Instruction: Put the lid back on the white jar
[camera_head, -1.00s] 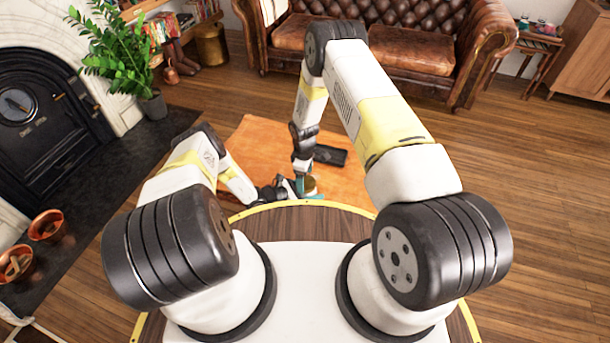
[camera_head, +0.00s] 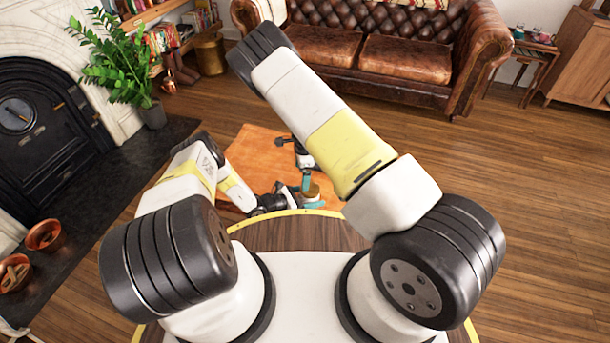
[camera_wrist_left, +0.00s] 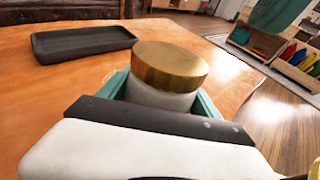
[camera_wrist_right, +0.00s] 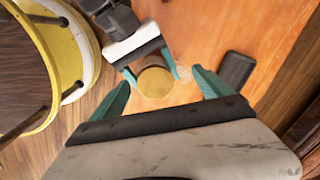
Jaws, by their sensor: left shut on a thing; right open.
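The white jar (camera_wrist_left: 158,97) stands between the teal fingers of my left gripper (camera_wrist_left: 160,100), which is shut on its body. The round gold lid (camera_wrist_left: 170,64) sits on top of the jar, covering its mouth; whether it is fully seated I cannot tell. In the right wrist view the lid (camera_wrist_right: 155,82) shows from above, with the left fingers on either side below it. My right gripper (camera_wrist_right: 160,77) is open and empty above the lid, its fingers apart from it. One right fingertip shows at the top right of the left wrist view.
An orange-brown table (camera_head: 255,150) lies under the jar. A black tray (camera_wrist_left: 82,40) lies on it beyond the jar, and also shows in the right wrist view (camera_wrist_right: 236,68). A leather sofa (camera_head: 385,50) stands behind. My round base rim is close to the table.

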